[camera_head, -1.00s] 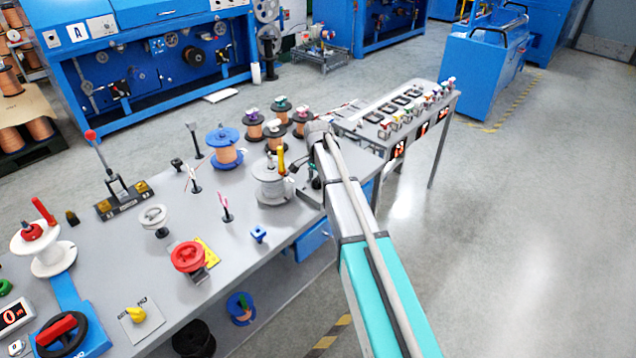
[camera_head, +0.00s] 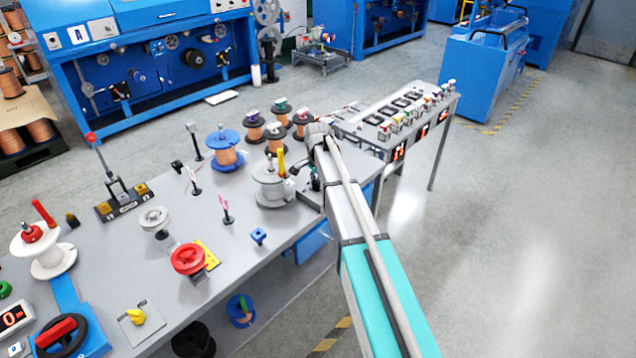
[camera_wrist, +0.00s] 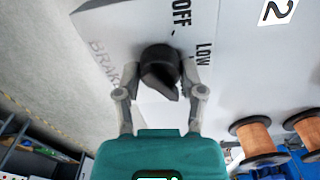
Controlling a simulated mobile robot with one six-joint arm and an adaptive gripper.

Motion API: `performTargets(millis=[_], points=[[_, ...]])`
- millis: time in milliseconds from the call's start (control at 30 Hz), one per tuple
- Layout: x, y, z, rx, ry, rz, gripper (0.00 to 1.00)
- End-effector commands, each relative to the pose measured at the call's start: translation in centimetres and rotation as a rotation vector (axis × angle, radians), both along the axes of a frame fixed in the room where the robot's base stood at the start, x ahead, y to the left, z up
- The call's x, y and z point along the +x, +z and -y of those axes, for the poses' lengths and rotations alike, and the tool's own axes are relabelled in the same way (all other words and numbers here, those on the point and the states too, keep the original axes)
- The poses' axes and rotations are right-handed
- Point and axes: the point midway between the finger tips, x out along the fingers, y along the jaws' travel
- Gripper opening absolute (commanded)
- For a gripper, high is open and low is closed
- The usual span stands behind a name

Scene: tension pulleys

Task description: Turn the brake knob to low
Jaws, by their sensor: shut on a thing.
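The black brake knob (camera_wrist: 158,70) shows in the wrist view on a light plate (camera_wrist: 120,25). The plate carries the words BRAKE, OFF and LOW. My gripper (camera_wrist: 160,80) has one finger on each side of the knob and is shut on it. The knob's tapered end appears to point down and right in that view; LOW is printed to the knob's right and OFF above right. In the head view my arm reaches the far right of the bench (camera_head: 120,260). The knob and the fingertips cannot be made out clearly there.
A grey-white spool (camera_head: 270,188) with a yellow upright part stands just left of my arm. Several copper spools (camera_head: 277,140) stand behind it. A side table (camera_head: 400,105) with coloured knobs lies beyond the arm. Open floor (camera_head: 520,230) is at the right.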

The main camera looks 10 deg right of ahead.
Motion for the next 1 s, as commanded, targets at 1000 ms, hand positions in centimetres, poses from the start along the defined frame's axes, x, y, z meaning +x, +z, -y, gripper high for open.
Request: performTargets(millis=[1000], points=[[0.0, -0.01, 0.04, 0.0, 0.746, 0.001, 0.04]])
